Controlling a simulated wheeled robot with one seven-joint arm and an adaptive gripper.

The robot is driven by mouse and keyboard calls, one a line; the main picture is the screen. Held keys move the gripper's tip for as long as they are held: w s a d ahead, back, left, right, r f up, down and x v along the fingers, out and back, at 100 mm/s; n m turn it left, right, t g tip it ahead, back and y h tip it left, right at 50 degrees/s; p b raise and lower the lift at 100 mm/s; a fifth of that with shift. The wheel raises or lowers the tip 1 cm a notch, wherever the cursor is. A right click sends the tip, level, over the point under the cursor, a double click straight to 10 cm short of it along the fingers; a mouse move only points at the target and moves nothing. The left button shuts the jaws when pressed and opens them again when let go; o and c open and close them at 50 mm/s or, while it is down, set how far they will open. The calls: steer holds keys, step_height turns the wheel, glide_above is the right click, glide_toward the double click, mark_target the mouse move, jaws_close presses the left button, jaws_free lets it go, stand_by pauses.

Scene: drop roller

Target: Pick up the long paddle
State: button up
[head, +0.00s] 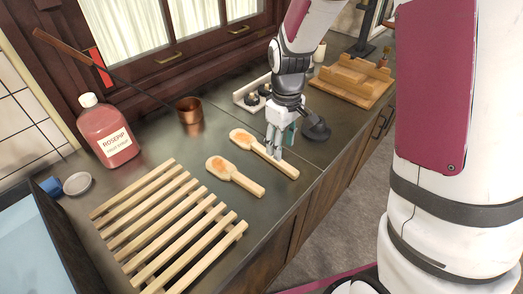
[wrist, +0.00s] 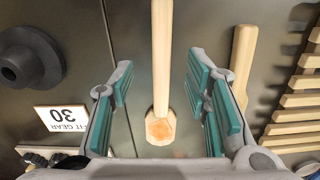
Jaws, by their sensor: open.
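The long paddle (head: 250,141) is pale wood with an orange-tinted head and lies on the dark counter. A shorter paddle (head: 235,178) of the same kind lies beside it, nearer the slatted rack. My gripper (head: 276,150) points down over the long paddle's handle. In the wrist view my gripper (wrist: 160,72) is open, with teal pads on either side of the long paddle (wrist: 161,60) and gaps to both. The shorter paddle (wrist: 241,62) lies outside the right finger, partly hidden by it. I cannot tell how far down the fingertips reach.
A slatted wooden rack (head: 175,224) fills the near counter. A pink bottle (head: 109,137) and a copper cup (head: 189,110) with a long rod stand behind. A dark round piece (head: 316,128) sits close right of my gripper. A wooden tray (head: 352,80) is farther right.

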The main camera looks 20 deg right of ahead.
mark_target(262, 151)
steer(key=shift+s+f, duration=0.1)
steer(key=shift+f, duration=3)
jaws_close()
